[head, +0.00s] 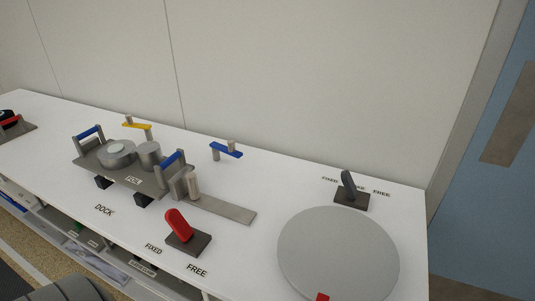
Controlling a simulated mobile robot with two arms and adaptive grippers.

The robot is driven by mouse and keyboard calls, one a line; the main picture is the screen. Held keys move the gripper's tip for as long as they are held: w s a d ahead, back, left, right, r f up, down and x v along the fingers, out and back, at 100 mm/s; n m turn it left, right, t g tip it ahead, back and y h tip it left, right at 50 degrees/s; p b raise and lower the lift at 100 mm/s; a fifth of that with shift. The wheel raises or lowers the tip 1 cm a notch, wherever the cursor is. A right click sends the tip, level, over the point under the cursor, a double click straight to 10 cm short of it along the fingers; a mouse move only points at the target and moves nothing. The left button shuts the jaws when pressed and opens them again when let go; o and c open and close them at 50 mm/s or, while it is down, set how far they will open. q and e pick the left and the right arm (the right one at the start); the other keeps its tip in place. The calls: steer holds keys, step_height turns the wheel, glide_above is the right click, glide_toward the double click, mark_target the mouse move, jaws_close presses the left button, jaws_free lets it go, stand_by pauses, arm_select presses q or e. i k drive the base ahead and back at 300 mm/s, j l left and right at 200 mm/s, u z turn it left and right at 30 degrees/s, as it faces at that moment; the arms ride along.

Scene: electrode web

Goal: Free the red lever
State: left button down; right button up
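The red lever (178,225) stands on a dark base plate (188,245) near the front edge of the white table. It leans to the left in the head view, toward the side of the label FIXED (153,248). The label FREE (197,271) is on the table at the front right of the base. Neither of my grippers shows in the head view, and nothing is seen touching the lever.
A plate (155,184) with blue handles and metal cylinders stands behind left. A grey disc (338,255) with a red mark lies right. A dark grey lever (348,185) stands behind it. Blue (226,149) and yellow (136,125) bars are farther back. Shelves (100,262) are below.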

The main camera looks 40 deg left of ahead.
mark_target(174, 218)
steer(key=u, duration=1.9)
